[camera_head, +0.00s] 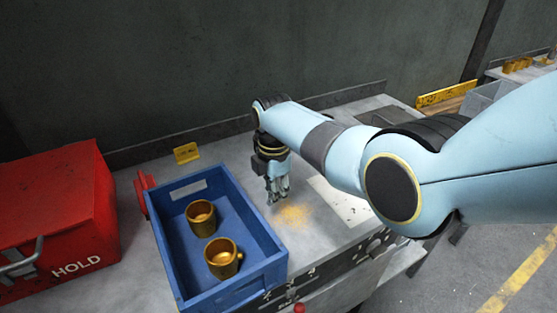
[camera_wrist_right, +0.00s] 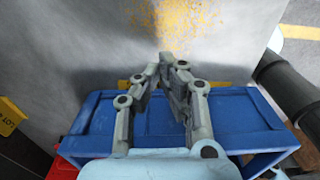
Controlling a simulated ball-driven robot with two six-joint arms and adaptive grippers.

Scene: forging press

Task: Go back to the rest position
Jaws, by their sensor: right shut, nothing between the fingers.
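My right arm comes in from the right in the head view. My right gripper (camera_head: 277,190) points down over the grey bench, just right of the blue crate, shut and empty. In the right wrist view its fingertips (camera_wrist_right: 167,58) meet with nothing between them. Whether they touch the bench I cannot tell. Two golden mugs stand upright in the crate, a farther mug (camera_head: 201,218) and a nearer mug (camera_head: 222,257). My left gripper is not in view.
The blue crate (camera_head: 277,270) sits on the grey bench (camera_head: 335,235) and also shows in the right wrist view (camera_wrist_right: 235,108). A red box marked HOLD (camera_head: 60,210) stands at the left. A yellow sign (camera_head: 186,152) is behind the crate. A dark wall closes the back.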

